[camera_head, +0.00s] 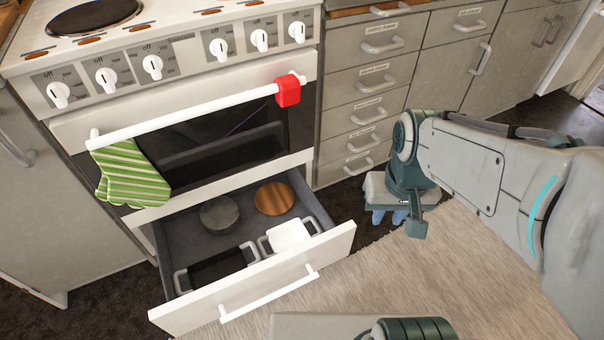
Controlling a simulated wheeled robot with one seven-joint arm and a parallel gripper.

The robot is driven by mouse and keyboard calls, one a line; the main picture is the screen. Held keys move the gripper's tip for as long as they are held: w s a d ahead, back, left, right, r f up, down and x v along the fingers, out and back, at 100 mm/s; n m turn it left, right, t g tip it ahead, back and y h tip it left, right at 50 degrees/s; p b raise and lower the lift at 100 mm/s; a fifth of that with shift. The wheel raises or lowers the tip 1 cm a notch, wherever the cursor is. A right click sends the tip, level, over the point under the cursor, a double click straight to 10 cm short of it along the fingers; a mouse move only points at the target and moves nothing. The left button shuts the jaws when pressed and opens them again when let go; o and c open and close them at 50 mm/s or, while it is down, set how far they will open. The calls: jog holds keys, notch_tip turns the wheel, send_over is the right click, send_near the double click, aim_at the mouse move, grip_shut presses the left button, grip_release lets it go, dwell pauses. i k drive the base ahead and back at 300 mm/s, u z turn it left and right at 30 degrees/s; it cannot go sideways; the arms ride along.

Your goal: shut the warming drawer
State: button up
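The warming drawer (255,290) is the low white-fronted drawer under the oven. It is pulled well out, with its grey interior showing. Its white bar handle (268,294) runs across the front face. Inside are a round grey pot or lid (219,215), a round wooden board (274,198), a dark dish with white handles (217,268) and a white dish (289,235). My gripper (388,216) hangs low to the right of the drawer, apart from it, with bluish fingertips pointing down. The fingers are small and partly hidden, so I cannot tell their opening.
The white cooker (190,110) has a closed oven door with a green striped mitt (130,175) and a red item (288,90) on its rail. Grey closed drawers (360,95) stand to the right. A beige rug (400,285) covers clear floor in front.

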aim_at(180, 239)
jog(key=u, duration=1.15)
jog(key=k, duration=0.5)
jog(key=z, duration=0.75)
jog(key=i, duration=0.7)
jog(key=u, duration=1.15)
